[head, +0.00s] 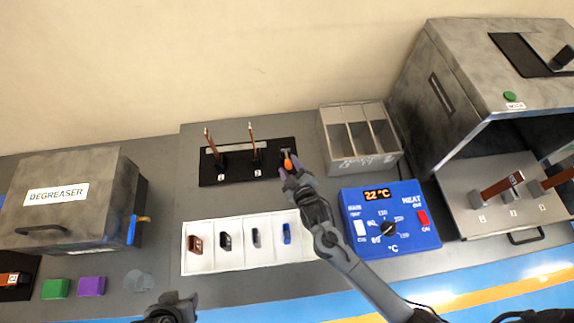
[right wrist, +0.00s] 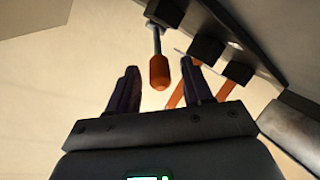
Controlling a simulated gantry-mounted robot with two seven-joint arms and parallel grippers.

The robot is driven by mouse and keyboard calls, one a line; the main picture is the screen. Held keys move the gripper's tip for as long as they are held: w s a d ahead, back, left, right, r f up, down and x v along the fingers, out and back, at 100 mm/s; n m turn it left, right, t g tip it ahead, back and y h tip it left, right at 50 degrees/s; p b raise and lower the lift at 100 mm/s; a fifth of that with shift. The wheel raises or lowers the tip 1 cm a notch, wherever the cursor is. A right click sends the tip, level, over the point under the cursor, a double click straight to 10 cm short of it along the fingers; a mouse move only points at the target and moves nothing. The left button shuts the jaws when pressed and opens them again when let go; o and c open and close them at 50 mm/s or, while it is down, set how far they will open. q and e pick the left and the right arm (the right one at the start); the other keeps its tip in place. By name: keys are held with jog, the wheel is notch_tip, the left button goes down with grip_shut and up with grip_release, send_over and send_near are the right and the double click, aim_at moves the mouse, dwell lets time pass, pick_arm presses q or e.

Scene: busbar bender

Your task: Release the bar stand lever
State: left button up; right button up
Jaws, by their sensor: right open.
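The black bar stand (head: 228,177) stands at the back of the bench with two upright copper bars in it. Its lever (head: 288,164) has an orange grip and sits at the stand's right end. My right gripper (head: 294,180) is at the lever. In the right wrist view, the orange lever grip (right wrist: 159,72) shows between the two spread fingers of the right gripper (right wrist: 160,68), with gaps on both sides. Whether the grip is level with the fingertips in depth is hard to tell. My left gripper (head: 176,299) is at the bottom edge, partly cut off.
A white tray (head: 209,264) with several small parts lies in front of the stand. A grey divided bin (head: 345,151) and a blue heat control box (head: 388,241) stand right of the lever. The degreaser box (head: 68,210) is at left, a large grey machine (head: 462,75) at right.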

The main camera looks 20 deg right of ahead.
aim_at(287, 160)
jog(key=shift+b+x, duration=0.7)
jog(key=shift+x, duration=0.35)
jog(key=shift+w+f+b, duration=0.25)
jog(key=shift+w+b, duration=0.2)
jog(key=shift+w, duration=0.15)
grip_shut()
